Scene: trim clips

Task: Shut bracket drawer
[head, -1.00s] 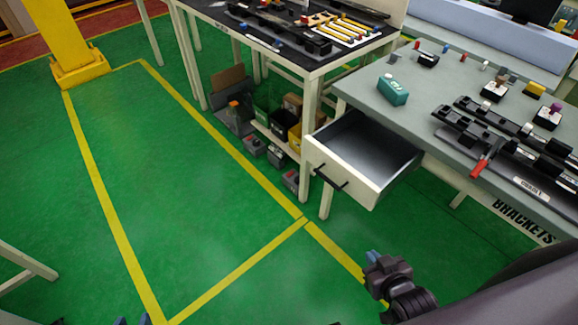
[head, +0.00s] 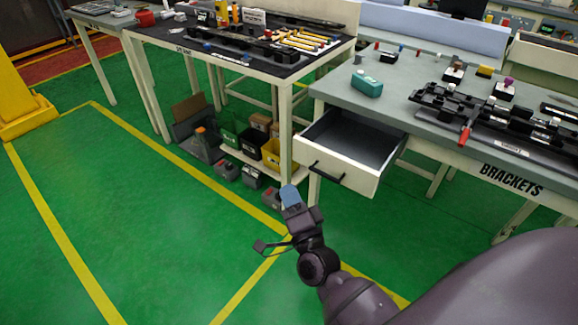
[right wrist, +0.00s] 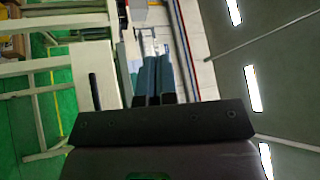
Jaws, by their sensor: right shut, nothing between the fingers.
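The bracket drawer (head: 345,171) stands pulled out from under the grey bench marked BRACKETS (head: 512,180). It is empty inside, with a cream front and a dark bar handle (head: 328,173). My right gripper (head: 290,195) is shut and empty, in front of the drawer, to the left of and below the handle in the head view. The two do not appear to touch. In the right wrist view its blue fingertips (right wrist: 152,75) are together, and the dark handle (right wrist: 95,91) shows to their left. My left gripper is not in view.
A teal box (head: 367,84) and black rail fixtures (head: 490,115) lie on the bench. The black-topped table (head: 215,62) stands to the left, with a shelf of bins (head: 272,152) under it. Green floor (head: 140,230) is open at the left.

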